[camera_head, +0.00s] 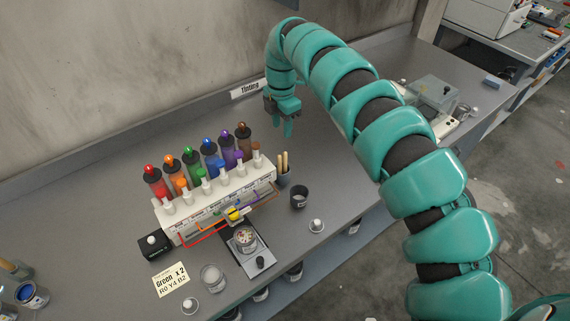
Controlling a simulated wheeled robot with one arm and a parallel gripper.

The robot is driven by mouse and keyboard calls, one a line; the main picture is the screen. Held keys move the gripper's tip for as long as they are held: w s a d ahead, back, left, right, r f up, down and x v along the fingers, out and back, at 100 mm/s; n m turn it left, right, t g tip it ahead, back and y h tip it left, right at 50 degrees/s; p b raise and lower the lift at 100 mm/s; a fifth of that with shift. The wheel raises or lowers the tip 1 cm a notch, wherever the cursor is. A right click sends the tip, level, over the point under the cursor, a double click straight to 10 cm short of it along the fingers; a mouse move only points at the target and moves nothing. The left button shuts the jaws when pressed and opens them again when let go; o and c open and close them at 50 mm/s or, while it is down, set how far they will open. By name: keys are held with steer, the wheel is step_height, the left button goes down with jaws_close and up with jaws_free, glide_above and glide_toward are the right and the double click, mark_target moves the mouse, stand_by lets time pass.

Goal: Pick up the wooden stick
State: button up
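Wooden sticks (285,160) stand upright in a small dark cup (284,179) at the right end of the dispenser rack. Their lower parts are hidden inside the cup. My gripper (286,127) points down at the end of the teal arm, behind the sticks and a little above them in the picture. It is apart from the sticks. Its fingers are small and partly overlap, so I cannot tell how far apart they are. I see nothing held in it.
The white dispenser rack (222,203) with several coloured bottles stands left of the sticks. A black cup (299,197) is close in front at right. A scale (246,251) holds a container. A wall runs behind; the bench right of the gripper is partly hidden by my arm.

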mark_target(285, 160)
steer(key=shift+d+f+p, duration=0.15)
steer(key=shift+f+p, duration=0.85)
steer(key=shift+f, duration=1.3)
steer(key=shift+d+f+p, duration=0.15)
steer(key=shift+f+p, duration=0.8)
steer(key=shift+f, duration=1.3)
steer(key=shift+d+f+p, duration=0.15)
steer(key=shift+f+p, duration=0.85)
steer(key=shift+f, duration=1.3)
steer(key=shift+a+f, duration=0.1)
steer(key=shift+f, duration=0.2)
steer(key=shift+w+f, duration=0.1)
steer(key=shift+f, duration=0.55)
jaws_close()
